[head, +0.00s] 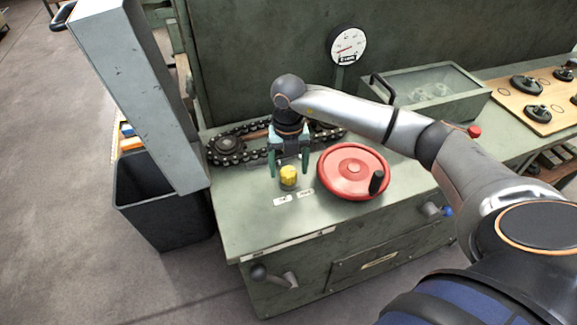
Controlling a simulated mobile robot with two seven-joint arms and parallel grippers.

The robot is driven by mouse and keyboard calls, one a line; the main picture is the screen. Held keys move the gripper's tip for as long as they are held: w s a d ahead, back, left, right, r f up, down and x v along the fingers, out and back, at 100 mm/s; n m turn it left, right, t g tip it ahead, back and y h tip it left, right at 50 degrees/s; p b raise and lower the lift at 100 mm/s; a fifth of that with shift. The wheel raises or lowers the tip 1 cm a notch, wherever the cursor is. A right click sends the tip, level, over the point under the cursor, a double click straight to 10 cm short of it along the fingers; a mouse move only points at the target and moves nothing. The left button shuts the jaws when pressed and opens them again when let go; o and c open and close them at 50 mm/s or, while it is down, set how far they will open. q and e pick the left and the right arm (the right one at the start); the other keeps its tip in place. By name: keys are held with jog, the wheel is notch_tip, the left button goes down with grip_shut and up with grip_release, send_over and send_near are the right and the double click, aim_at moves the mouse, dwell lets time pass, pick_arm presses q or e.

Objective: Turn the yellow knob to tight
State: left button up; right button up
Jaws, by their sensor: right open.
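The yellow knob (288,176) stands on the green bench top (246,215), left of a red handwheel. Two small white labels (294,197) lie in front of it; their print is too small to read. My right gripper (288,170) points down at the knob from above and behind, its green fingers spread apart to either side. I cannot tell whether the fingers touch the knob. My left gripper is not in view.
The red handwheel (338,184) with a black grip is close on the right. A chain on sprockets (226,150) runs behind. A gauge (347,46), a glass-lidded box (427,88) and a wooden board (503,99) stand farther back. A dark bin (160,215) is left of the bench.

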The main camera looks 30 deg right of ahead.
jog(key=shift+f, duration=0.25)
grip_shut()
dwell(0.6)
